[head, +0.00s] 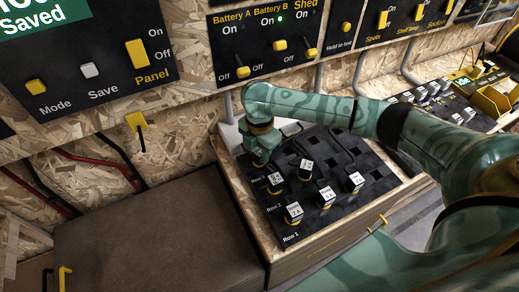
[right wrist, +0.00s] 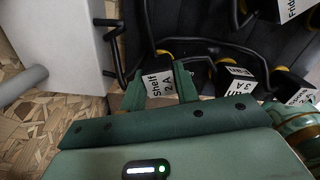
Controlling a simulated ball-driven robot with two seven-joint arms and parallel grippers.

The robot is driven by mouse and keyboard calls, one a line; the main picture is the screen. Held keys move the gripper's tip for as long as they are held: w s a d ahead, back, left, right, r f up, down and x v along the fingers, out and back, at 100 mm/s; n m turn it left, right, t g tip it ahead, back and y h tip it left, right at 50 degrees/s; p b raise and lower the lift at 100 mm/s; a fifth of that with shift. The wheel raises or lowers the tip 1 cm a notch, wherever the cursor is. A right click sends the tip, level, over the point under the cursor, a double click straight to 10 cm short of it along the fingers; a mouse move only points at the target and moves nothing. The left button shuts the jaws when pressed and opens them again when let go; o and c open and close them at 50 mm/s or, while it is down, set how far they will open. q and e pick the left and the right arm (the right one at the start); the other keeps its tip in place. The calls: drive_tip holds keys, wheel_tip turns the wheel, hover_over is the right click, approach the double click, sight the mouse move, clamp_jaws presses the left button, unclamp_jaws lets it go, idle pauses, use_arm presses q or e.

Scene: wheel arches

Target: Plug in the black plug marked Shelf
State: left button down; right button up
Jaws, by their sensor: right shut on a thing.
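The black plug marked Shelf 2A (right wrist: 162,86) shows in the right wrist view with its white label facing the camera. My right gripper (right wrist: 160,88) has a finger on each side of it and is shut on it. In the head view my right gripper (head: 262,160) points down at the far left corner of the black socket board (head: 268,222). The arm and gripper hide the plug there. Whether the plug is seated in a socket or just above the board cannot be told. My left gripper is in neither view.
Several other black plugs with white labels, such as this one near Row 1 (head: 293,212), stand on the board. Black cables (head: 345,150) loop behind them. A brown box top (head: 150,235) lies left of the board. A switch panel (head: 265,45) hangs on the wall above.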

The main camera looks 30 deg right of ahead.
use_arm(q)
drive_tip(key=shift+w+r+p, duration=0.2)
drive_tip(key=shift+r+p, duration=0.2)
drive_tip(key=shift+p, duration=0.05)
use_arm(e)
drive_tip(key=shift+f, duration=0.1)
drive_tip(key=o, duration=1.6)
drive_tip(key=shift+c, duration=0.2)
wheel_tip(320, 180, up, 9)
drive_tip(key=p, duration=0.9)
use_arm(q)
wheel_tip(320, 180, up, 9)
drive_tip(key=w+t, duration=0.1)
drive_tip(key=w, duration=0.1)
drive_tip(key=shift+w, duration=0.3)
use_arm(e)
drive_tip(key=shift+s, duration=0.1)
